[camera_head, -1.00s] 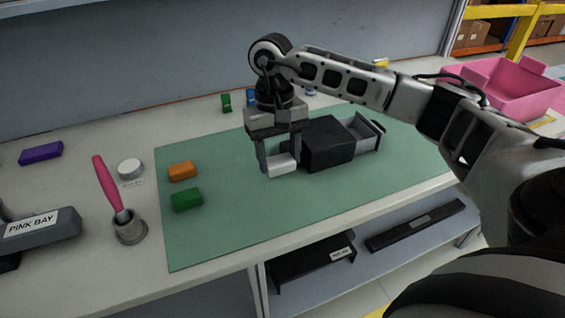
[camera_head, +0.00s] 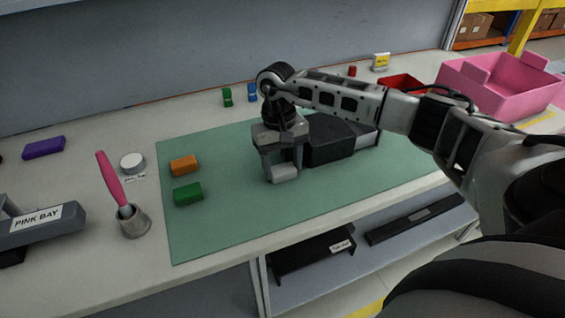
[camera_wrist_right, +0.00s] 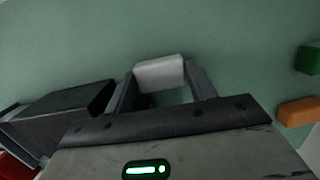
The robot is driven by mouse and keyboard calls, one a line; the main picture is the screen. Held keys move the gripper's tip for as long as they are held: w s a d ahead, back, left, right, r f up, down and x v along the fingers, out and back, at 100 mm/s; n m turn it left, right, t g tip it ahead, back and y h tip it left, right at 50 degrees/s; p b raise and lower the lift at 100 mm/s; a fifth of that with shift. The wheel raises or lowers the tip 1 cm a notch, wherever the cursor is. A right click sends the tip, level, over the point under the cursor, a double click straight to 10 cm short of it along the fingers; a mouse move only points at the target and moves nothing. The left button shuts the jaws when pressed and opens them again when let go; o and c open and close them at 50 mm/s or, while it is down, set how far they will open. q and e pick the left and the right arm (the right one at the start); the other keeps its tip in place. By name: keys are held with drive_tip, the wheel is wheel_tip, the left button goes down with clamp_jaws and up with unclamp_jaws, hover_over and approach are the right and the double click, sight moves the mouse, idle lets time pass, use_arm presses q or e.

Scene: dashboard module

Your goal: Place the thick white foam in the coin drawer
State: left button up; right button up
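The thick white foam (camera_head: 284,174) is a small white block between the fingers of my right gripper (camera_head: 283,165), near the middle of the green mat. In the right wrist view the foam (camera_wrist_right: 160,73) spans the gap between both fingertips, and the right gripper (camera_wrist_right: 160,82) looks shut on it. I cannot tell whether it touches the mat. The black coin drawer unit (camera_head: 330,140) stands just right of the gripper, and also shows in the right wrist view (camera_wrist_right: 70,100). My right arm mostly covers its drawer at the right end. My left gripper is not in view.
Orange (camera_head: 185,165) and green (camera_head: 188,194) blocks lie on the mat's left. A cup with a pink-handled tool (camera_head: 131,222) stands left of the mat. A pink bin (camera_head: 500,90) and a red tray (camera_head: 402,83) are at the back right. The mat's front is clear.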

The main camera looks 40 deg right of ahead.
drive_tip(key=o, duration=0.3)
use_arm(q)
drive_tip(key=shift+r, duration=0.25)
use_arm(e)
drive_tip(key=shift+r, duration=0.1)
